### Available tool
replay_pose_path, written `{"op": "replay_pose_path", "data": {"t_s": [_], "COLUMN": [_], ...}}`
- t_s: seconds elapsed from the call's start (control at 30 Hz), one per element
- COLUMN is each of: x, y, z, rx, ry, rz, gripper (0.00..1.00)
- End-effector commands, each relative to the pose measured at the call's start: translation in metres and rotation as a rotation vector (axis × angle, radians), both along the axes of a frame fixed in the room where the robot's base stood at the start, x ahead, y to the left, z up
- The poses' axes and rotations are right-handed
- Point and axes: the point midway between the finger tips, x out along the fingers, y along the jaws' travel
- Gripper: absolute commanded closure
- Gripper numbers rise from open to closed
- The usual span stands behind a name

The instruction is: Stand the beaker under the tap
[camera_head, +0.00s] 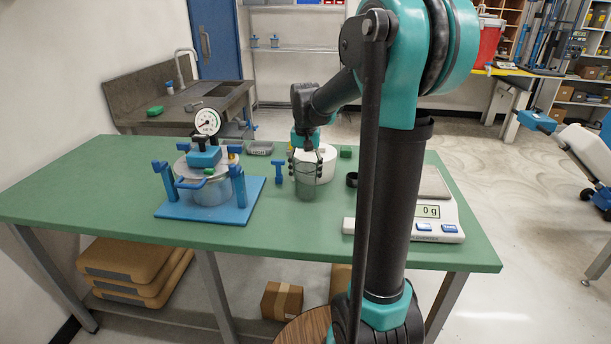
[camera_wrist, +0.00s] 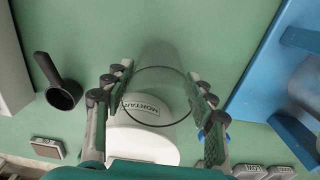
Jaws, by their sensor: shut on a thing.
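A clear glass beaker (camera_head: 306,188) is at the middle of the green table, between the fingers of my gripper (camera_head: 306,160). In the wrist view the gripper (camera_wrist: 161,85) is shut on the beaker (camera_wrist: 163,62), with a finger on each side of the glass near its rim. I cannot tell whether the beaker's base touches the table. The tap (camera_head: 180,66) is a curved grey spout over a dark sink bench (camera_head: 135,95) at the back left, well away from the beaker.
A white tub marked MORTAR (camera_head: 325,163) stands just behind the beaker. A blue-based pressure vessel with a gauge (camera_head: 207,185) is at left. A balance reading 0 g (camera_head: 433,212) and a black scoop (camera_wrist: 63,95) are at right. Bare green tabletop (camera_head: 90,185) lies far left.

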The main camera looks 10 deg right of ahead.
Motion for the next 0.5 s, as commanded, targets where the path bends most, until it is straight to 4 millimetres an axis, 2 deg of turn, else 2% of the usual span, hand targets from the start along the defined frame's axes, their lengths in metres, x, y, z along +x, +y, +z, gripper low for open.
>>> {"op": "replay_pose_path", "data": {"t_s": [0.4, 0.43, 0.5], "x": [0.0001, 0.0001, 0.0001], "y": [0.0000, 0.0001, 0.0000], "z": [-0.0070, -0.0073, -0.0070], "rx": [0.000, 0.000, 0.000], "ry": [0.000, 0.000, 0.000], "rz": [0.000, 0.000, 0.000], "gripper": [0.74, 0.43, 0.34]}}
